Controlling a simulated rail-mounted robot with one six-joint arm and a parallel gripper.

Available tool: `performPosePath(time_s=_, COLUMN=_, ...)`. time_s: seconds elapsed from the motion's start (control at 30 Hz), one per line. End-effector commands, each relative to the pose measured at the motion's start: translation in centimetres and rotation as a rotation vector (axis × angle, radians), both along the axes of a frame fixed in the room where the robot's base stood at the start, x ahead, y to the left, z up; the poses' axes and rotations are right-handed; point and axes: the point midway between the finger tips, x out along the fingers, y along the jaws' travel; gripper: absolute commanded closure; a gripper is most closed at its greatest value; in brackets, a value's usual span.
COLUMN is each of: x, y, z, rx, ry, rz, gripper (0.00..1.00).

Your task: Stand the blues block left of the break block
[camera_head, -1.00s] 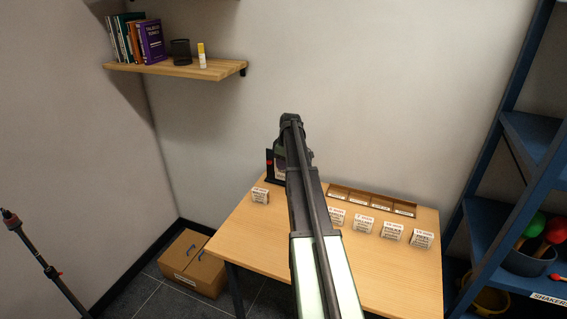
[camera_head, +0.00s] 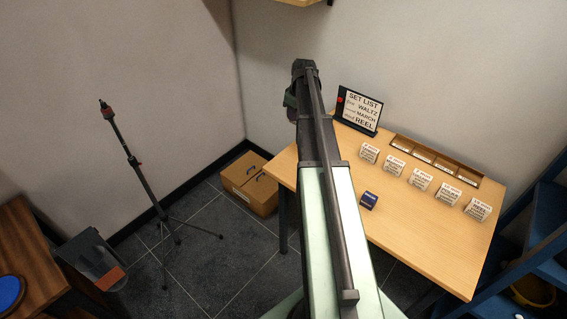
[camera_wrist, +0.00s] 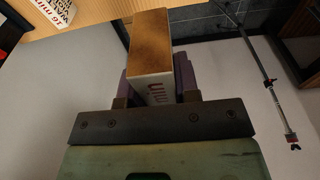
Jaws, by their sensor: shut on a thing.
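My gripper (camera_wrist: 153,84) is shut on a block (camera_wrist: 151,45), seen in the wrist view. The block has a brown face and a white face with dark print, of which only part shows, so I cannot read its name. In the head view my arm hides the gripper and this block. Several white printed blocks stand in a row on the table, from the leftmost block (camera_head: 369,153) to the rightmost block (camera_head: 478,209). Their labels are too small to tell which is the break block. One printed block (camera_wrist: 52,12) shows at the wrist view's upper left.
A set list sign (camera_head: 360,110) stands at the table's back left. A wooden tray (camera_head: 436,160) with compartments lies behind the row. A small dark-blue item (camera_head: 368,200) lies in front. The table (camera_head: 440,250) has bare room at the front. A tripod stand (camera_head: 135,160) is off the table.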

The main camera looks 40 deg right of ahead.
Motion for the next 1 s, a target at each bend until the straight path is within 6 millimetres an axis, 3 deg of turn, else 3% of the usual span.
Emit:
performPosePath(time_s=0.17, x=0.0, y=0.0, z=-2.6, rx=0.0, ry=0.0, rz=0.001, gripper=0.95)
performPosePath(time_s=0.53, x=0.0, y=0.0, z=-15.1, rx=0.001, ry=0.0, rz=0.002, gripper=0.95)
performPosePath(time_s=0.63, x=0.0, y=0.0, z=-16.3, rx=0.0, ry=0.0, rz=0.002, gripper=0.95)
performPosePath(time_s=0.8, x=0.0, y=0.0, z=-16.3, rx=0.001, ry=0.0, rz=0.002, gripper=0.95)
performPosePath(time_s=1.0, x=0.0, y=0.0, z=-20.4, rx=0.001, ry=0.0, rz=0.002, gripper=0.95)
